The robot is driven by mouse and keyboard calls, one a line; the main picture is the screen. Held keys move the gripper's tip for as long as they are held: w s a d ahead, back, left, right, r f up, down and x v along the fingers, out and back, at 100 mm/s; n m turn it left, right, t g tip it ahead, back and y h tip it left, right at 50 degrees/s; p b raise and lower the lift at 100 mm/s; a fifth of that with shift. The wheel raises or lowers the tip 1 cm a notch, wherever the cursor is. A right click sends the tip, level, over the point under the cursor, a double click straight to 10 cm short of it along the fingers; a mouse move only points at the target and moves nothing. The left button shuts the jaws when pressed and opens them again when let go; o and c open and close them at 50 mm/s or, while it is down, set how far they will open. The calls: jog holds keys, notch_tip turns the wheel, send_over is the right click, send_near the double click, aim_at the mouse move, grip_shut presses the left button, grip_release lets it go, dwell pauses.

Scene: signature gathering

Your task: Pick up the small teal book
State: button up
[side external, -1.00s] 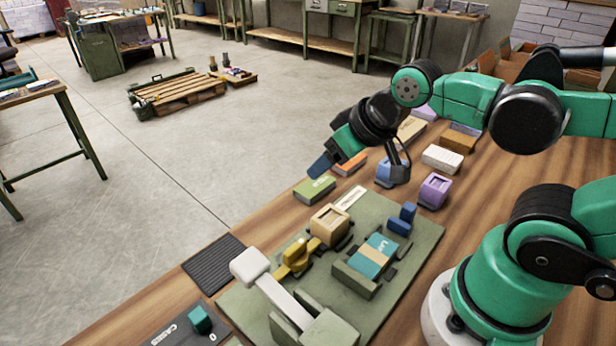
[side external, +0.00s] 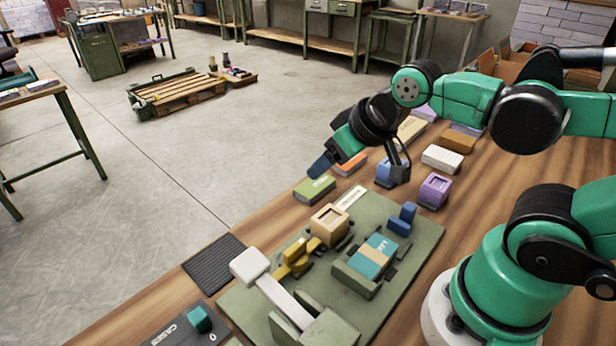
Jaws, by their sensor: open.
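The small teal book (side external: 381,245) has a tan band across it and pale lettering. It lies in a low green holder (side external: 352,283) on the green mat (side external: 415,262). My gripper (side external: 358,168) is open above the far part of the table, behind the mat and away from the teal book. Its two fingers are spread wide, and I see nothing held between them. The gap sits over the area of an orange book (side external: 352,163) and a green book (side external: 314,189).
A tan box (side external: 329,224), yellow piece (side external: 294,260), blue piece (side external: 401,222) and white-headed tool (side external: 250,266) lie on the mat near the book. A purple block (side external: 434,190) and white block (side external: 442,158) stand behind. A teal block (side external: 199,318) is at front left.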

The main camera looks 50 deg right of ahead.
jog(key=o, duration=0.5)
jog(key=shift+o, duration=0.2)
jog(key=m+g, duration=0.7)
jog(key=m, duration=0.9)
send_over(369, 260)
jog(key=f, duration=0.6)
jog(key=shift+w+f, duration=0.2)
jog(key=shift+w, duration=0.2)
jog(key=shift+s+f+m, duration=0.2)
jog(key=shift+s+m, duration=0.2)
jog(key=shift+m, duration=0.6)
jog(key=shift+f, duration=2.65)
